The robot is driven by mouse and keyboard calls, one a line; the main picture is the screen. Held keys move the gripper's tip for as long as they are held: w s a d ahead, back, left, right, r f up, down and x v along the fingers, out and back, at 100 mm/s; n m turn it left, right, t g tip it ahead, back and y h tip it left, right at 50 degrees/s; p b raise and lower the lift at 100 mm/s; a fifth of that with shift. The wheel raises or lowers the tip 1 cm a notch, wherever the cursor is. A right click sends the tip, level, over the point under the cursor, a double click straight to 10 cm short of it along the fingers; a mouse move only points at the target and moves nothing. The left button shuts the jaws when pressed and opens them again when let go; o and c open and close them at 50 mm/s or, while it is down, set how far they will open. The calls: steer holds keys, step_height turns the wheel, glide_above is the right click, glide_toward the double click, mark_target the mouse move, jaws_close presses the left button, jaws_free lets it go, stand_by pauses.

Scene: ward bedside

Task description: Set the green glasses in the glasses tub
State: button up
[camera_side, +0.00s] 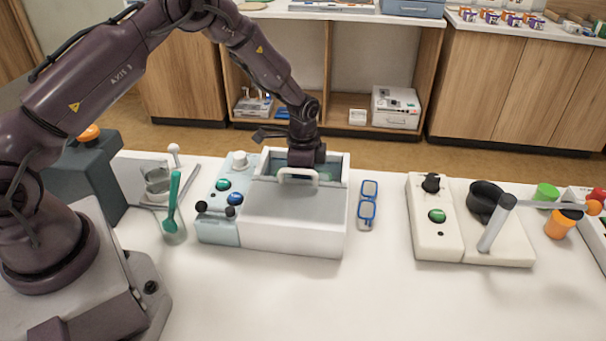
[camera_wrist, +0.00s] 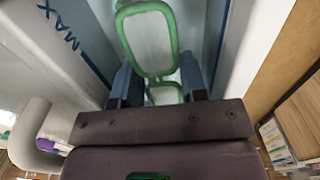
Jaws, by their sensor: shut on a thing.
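The green glasses (camera_wrist: 174,40) show in the wrist view, between my gripper's two blue-grey fingers. My gripper (camera_wrist: 158,84) is shut on them. In the side view my gripper (camera_side: 306,158) points down into the open back part of the white tub (camera_side: 290,235). Its fingertips and the green glasses are hidden there by the tub. In the wrist view the glasses are between the tub's walls, with a blue line and "MAX" on the left wall (camera_wrist: 60,45). I cannot tell whether the glasses touch the tub floor.
A white handle (camera_side: 298,172) stands at the front of the tub's opening. Blue glasses (camera_side: 367,210) lie just right of the tub. A control panel (camera_side: 222,205) with knobs adjoins its left. A white device (camera_side: 433,235) stands further right, with clear table between.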

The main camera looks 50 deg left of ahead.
steer(key=shift+a+f, duration=0.1)
steer(key=shift+f, duration=0.1)
stand_by(0.6)
steer(key=o, duration=1.1)
steer(key=shift+w, duration=0.1)
steer(key=shift+w+a+r, duration=0.1)
steer(key=shift+r, duration=1.6)
steer(key=shift+o, duration=1.1)
steer(key=shift+r, duration=2.35)
